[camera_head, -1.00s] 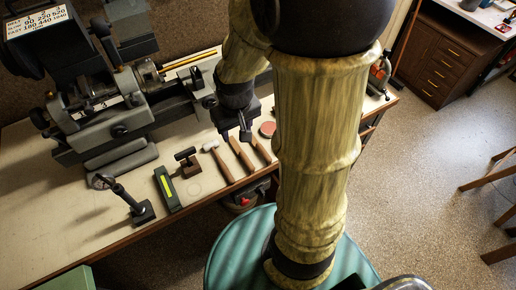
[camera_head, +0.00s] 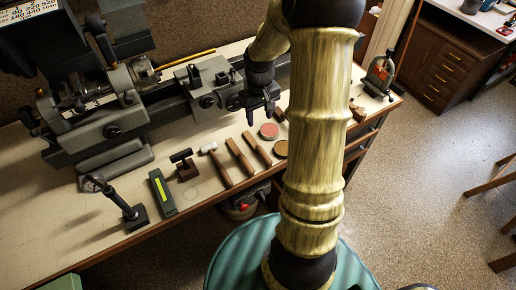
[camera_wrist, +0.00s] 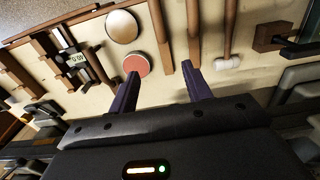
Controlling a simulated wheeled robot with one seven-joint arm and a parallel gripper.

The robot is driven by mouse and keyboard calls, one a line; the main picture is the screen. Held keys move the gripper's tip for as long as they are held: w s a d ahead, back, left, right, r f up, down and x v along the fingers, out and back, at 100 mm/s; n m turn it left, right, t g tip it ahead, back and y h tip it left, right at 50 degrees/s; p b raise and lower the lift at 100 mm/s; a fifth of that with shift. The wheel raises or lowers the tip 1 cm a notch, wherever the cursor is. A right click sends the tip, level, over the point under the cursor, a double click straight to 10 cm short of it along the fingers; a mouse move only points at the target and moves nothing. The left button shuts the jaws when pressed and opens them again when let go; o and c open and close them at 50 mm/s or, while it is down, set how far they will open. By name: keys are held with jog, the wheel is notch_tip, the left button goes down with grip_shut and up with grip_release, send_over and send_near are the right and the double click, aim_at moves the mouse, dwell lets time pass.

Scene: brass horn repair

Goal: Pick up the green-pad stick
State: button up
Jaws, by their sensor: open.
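Two wooden sticks lie side by side on the workbench, a left one (camera_head: 238,157) and a right one (camera_head: 257,149). They also show in the wrist view, one near the middle (camera_wrist: 161,38) and one beside it (camera_wrist: 190,35). I cannot make out a green pad on either, so I cannot tell which is the green-pad stick. My gripper (camera_head: 260,113) is open and empty above the bench, beyond the sticks and near the lathe. In the wrist view its two fingers (camera_wrist: 160,73) are apart, with the stick ends ahead of them.
A hammer (camera_head: 216,164) lies left of the sticks. A dark-green block with a yellow strip (camera_head: 162,191) and a dial stand (camera_head: 128,207) are farther left. The lathe (camera_head: 105,125) fills the back.

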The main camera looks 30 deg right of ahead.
send_near(258, 146)
jog(key=f, duration=0.3)
jog(key=f+p, duration=0.1)
jog(key=f, duration=0.1)
jog(key=shift+d+f, duration=0.2)
jog(key=shift+d, duration=0.1)
jog(key=shift+a+f, duration=0.15)
jog(key=shift+f, duration=0.45)
jog(key=shift+f+p, duration=0.6)
jog(key=shift+f, duration=1.4)
grip_shut()
